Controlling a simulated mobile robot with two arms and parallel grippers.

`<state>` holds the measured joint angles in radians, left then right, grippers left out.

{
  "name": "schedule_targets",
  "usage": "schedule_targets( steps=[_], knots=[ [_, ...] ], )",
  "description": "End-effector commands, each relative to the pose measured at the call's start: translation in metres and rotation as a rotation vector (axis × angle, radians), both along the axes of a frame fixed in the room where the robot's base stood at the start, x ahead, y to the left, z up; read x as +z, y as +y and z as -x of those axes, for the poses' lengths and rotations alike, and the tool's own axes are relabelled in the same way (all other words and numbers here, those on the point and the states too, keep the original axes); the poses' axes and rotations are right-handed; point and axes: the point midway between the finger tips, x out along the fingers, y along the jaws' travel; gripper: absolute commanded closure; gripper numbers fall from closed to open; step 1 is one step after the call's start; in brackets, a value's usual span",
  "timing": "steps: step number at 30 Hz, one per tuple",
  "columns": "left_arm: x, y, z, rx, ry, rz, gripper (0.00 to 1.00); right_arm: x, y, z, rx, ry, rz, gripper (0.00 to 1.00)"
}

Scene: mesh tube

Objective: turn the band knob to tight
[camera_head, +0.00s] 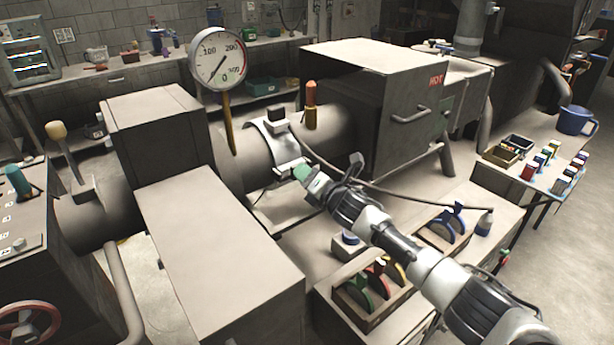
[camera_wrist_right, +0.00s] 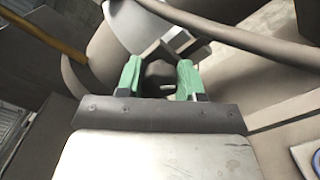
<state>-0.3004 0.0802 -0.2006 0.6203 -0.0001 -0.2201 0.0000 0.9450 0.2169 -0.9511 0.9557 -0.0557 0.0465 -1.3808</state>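The pale metal band (camera_head: 273,143) wraps around the grey tube (camera_head: 335,130), with a small dark block (camera_head: 276,115) on its top. My right gripper (camera_head: 301,172) reaches in from the lower right to the band's front side. In the right wrist view its two green fingertips (camera_wrist_right: 158,80) stand apart, with a dark knob-like part (camera_wrist_right: 158,70) between them. I cannot tell whether the fingers press on it. The knob is hidden behind the fingertips in the head view. The band (camera_wrist_right: 140,25) also shows beyond the fingers. My left gripper is not in view.
A round dial gauge (camera_head: 218,58) stands on a yellow stem left of the band. An orange-topped post (camera_head: 311,105) rises behind it. A dark cable (camera_head: 400,193) passes close above my right gripper. A large box housing (camera_head: 375,95) and a tray of coloured clamps (camera_head: 375,285) flank the arm.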

Motion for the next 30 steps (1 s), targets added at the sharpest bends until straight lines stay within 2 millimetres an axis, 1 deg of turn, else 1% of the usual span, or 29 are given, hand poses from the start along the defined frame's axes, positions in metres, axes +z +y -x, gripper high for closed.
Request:
schedule_targets(
  steps=[1,5,13,17,20,23,30],
  knots=[
    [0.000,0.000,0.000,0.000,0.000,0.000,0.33,0.000,0.000,0.000,-0.001,0.001,0.000,0.57],
    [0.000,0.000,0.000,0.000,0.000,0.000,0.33,0.000,0.000,0.000,-0.001,0.001,0.000,0.37],
    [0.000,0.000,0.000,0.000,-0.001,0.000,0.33,0.000,0.000,0.000,0.000,-0.001,0.001,0.37],
    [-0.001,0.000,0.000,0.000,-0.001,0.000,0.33,-0.001,-0.004,0.004,-0.001,0.001,0.000,0.37],
    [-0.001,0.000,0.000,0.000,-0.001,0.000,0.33,-0.001,-0.010,0.012,0.000,-0.001,0.002,0.37],
    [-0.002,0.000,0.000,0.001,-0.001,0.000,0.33,-0.002,-0.017,0.024,0.001,0.000,0.001,0.37],
    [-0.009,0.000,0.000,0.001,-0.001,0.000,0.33,-0.003,-0.040,0.058,-0.001,-0.001,0.003,0.37]
  ],
)
